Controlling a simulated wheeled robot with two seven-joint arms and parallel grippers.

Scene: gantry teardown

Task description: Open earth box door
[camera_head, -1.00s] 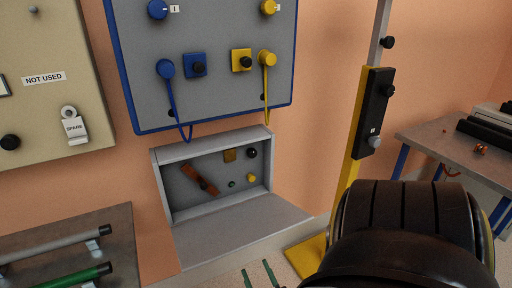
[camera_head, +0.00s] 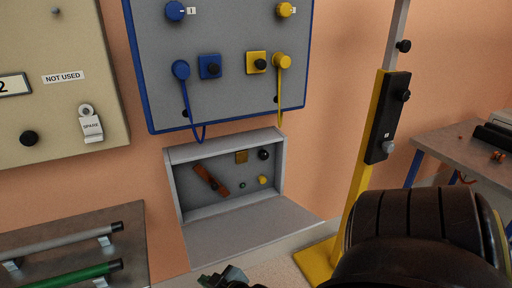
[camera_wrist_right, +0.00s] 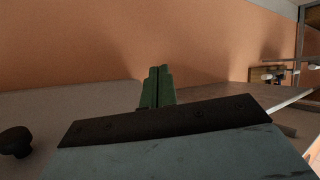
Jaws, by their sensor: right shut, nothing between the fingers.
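The earth box (camera_head: 174,190) is a grey shallow box on the wall below the blue-edged panel. Its door (camera_head: 250,232) is folded down and lies as a flat grey flap in front of the opening. The inside shows a brown bar, a brass square and several small knobs. My right gripper (camera_head: 222,278) is at the bottom edge of the head view, in front of and below the flap, partly cut off. Its green fingers are together in the right wrist view (camera_wrist_right: 156,88), with nothing between them. My left gripper is not in view.
A yellow post (camera_head: 352,195) on a yellow base stands right of the box. A bench with grey and green bars (camera_head: 75,275) is at left, and another table (camera_head: 455,150) at right. In the right wrist view a black knob (camera_wrist_right: 15,142) shows at left.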

